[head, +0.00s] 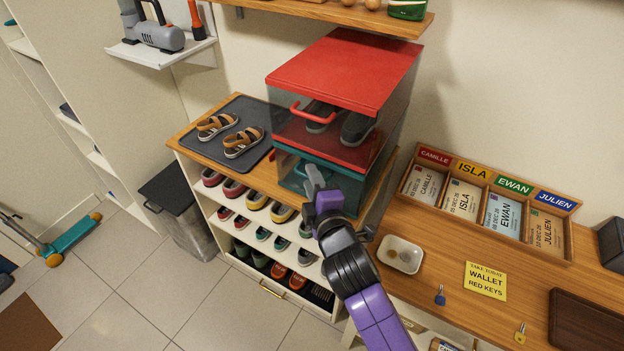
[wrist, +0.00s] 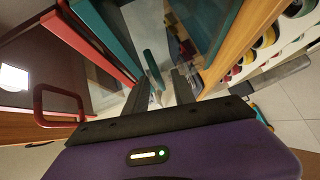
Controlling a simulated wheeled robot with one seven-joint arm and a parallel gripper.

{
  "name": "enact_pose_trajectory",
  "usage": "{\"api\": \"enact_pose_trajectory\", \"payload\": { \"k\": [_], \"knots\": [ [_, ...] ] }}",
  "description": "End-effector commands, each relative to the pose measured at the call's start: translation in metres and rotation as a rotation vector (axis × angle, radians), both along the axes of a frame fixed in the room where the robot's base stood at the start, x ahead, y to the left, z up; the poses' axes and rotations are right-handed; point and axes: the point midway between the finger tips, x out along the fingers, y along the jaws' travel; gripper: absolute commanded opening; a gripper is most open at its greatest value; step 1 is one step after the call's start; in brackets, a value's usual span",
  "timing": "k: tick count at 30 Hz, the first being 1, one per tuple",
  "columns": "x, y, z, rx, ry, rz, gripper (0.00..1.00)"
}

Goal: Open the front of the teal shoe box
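The teal shoe box (head: 345,178) sits under the red shoe box (head: 345,75) on top of the wooden shoe cubby. It has a teal rim and a see-through front that appears closed, partly hidden by my gripper. My gripper (head: 312,172) is right at this front, near its middle. In the wrist view the teal handle (wrist: 152,66) shows as a short bar by the fingertips. My gripper (wrist: 164,78) has its two dark fingers apart, with the handle seen between them, nearer the left finger. I cannot tell whether a finger touches it.
The red handle (head: 312,112) sticks out above my gripper and shows at left in the wrist view (wrist: 42,105). Sandals (head: 243,142) lie on a dark mat (head: 212,118) to the left. A small dish (head: 400,254) stands on the desk at right. The floor in front is clear.

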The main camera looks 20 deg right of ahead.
Motion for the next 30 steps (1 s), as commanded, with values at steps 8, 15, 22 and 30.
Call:
{"api": "enact_pose_trajectory", "payload": {
  "k": [8, 15, 22, 30],
  "knots": [
    [-0.0002, 0.0002, -0.0002, 0.0, 0.0, 0.0, 0.11],
    [-0.0004, 0.0001, -0.0004, 0.0, 0.001, 0.0, 0.0],
    [-0.0005, 0.0002, -0.0007, 0.0, 0.001, 0.0, 0.0],
    [-0.0005, 0.0001, -0.0009, 0.0, 0.002, 0.0, 0.0]
  ]
}}
